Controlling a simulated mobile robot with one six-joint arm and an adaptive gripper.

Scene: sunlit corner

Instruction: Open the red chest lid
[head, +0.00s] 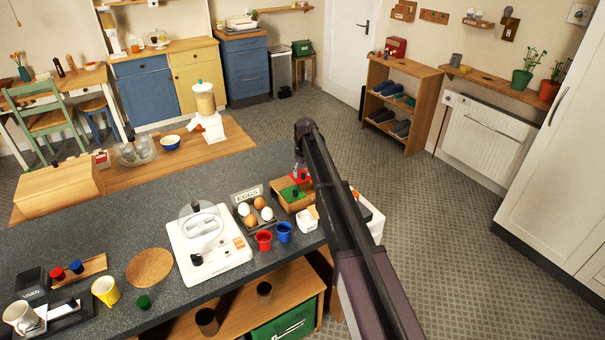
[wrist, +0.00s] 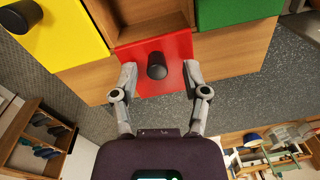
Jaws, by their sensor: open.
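The wooden chest (wrist: 225,58) has a red lid (wrist: 179,47) with a dark round knob (wrist: 157,66) on it. In the wrist view my gripper (wrist: 160,70) is open, with one finger on each side of the knob and a gap visible on both sides. The fingertips overlap the red lid in the picture; I cannot tell if they touch it. In the head view the red lid (head: 300,176) shows only in part beside my arm, at the counter's right end. The chest's green lid (head: 291,193) is nearer the camera.
A yellow lid (wrist: 66,38) and the green lid flank the red one in the wrist view. On the counter (head: 160,206), an egg tray (head: 257,214), red cup (head: 264,240), blue cup (head: 284,232) and white appliance (head: 208,243) stand left of the chest.

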